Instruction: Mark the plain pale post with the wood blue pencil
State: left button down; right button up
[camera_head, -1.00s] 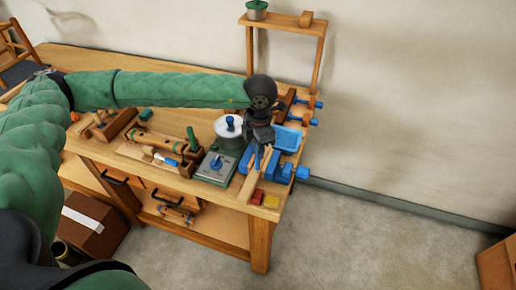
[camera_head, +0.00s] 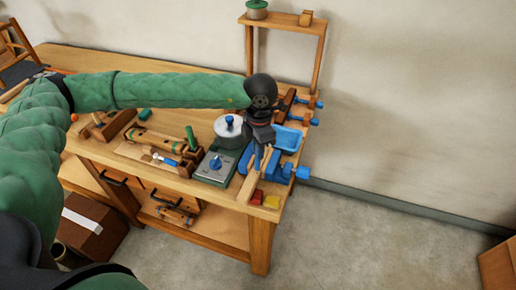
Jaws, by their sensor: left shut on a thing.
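My left gripper (camera_head: 258,145) is over the right end of the workbench, pointing down. It is shut on a slim blue thing, which looks like the blue pencil (camera_head: 257,160), pointing downward. Pale wood, which may be the plain pale post (camera_head: 266,159), stands close beside the pencil at the blue vise (camera_head: 284,170). Another pale wooden piece (camera_head: 249,184) lies in front of it. The gripper hides part of this spot, and I cannot tell whether the pencil tip touches the post. My right gripper is not in view.
A grey-green box with a blue knob (camera_head: 215,167) and a round lidded pot (camera_head: 229,127) stand just left of the gripper. A blue tray (camera_head: 288,139) is behind it. Red (camera_head: 257,197) and yellow (camera_head: 272,201) blocks lie at the front edge. A wooden rack (camera_head: 284,27) rises at the back.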

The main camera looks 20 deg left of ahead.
pick_arm(q)
jog(key=shift+f+b, duration=0.45)
jog(key=shift+b, duration=0.05)
dwell(0.5)
jog(key=shift+a+f+b, duration=0.1)
jog(key=shift+a+b, duration=0.55)
jog(key=shift+a, duration=0.55)
dwell(0.4)
notch_tip(320, 180, up, 6)
jog(key=p, duration=0.1)
jog(key=shift+w, duration=0.2)
dwell(0.4)
dwell(0.3)
